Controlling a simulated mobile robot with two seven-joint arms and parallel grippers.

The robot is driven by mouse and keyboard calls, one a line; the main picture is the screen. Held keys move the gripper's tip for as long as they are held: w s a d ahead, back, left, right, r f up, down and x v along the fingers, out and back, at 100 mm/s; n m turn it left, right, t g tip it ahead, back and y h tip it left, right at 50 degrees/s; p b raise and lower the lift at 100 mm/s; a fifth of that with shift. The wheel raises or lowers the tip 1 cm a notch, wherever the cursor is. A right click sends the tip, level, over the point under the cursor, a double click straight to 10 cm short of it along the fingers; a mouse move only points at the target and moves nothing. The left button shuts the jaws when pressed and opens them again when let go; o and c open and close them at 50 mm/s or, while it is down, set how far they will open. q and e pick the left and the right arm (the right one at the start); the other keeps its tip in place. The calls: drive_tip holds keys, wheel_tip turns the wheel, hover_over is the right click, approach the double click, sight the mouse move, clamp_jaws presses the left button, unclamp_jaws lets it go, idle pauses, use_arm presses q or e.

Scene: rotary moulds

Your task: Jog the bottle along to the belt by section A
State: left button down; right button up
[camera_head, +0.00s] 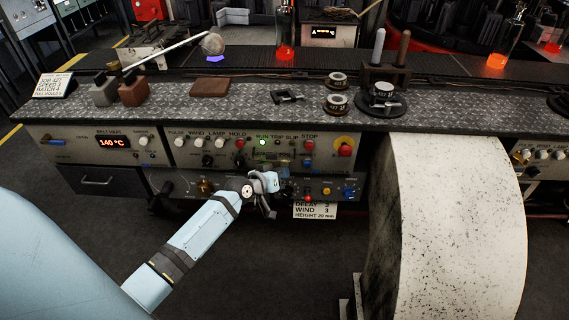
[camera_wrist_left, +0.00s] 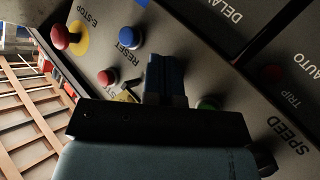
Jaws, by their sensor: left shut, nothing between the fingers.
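A clear bottle with a glowing orange base (camera_head: 285,52) stands upright on the dark belt (camera_head: 250,58) behind the counter. Another glowing bottle (camera_head: 497,60) stands farther right. My left gripper (camera_head: 281,190) is at the lower control panel (camera_head: 225,186), far from the bottles. In the left wrist view its shut blue fingers (camera_wrist_left: 166,78) are in front of the panel, empty. The red button (camera_wrist_left: 107,77) is to their left and the green button (camera_wrist_left: 208,103) to their right, partly hidden. I cannot tell whether the fingertips touch the panel. I see no section A label. My right gripper is out of view.
A blue RESET button (camera_wrist_left: 131,38) and a red E-STOP (camera_wrist_left: 66,38) on yellow are near the fingers. A green RUN lamp (camera_head: 263,142) glows on the upper panel. Blocks and a tool stand (camera_head: 385,76) occupy the counter. A large speckled curved cover (camera_head: 450,220) blocks the right.

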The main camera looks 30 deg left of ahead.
use_arm(q)
drive_tip(key=s+d, duration=0.1)
drive_tip(key=s+p, duration=0.1)
drive_tip(key=s+d+p, duration=0.1)
drive_tip(key=s, duration=0.1)
drive_tip(key=shift+d, duration=0.3)
drive_tip(key=shift+s+f, duration=0.1)
idle(0.6)
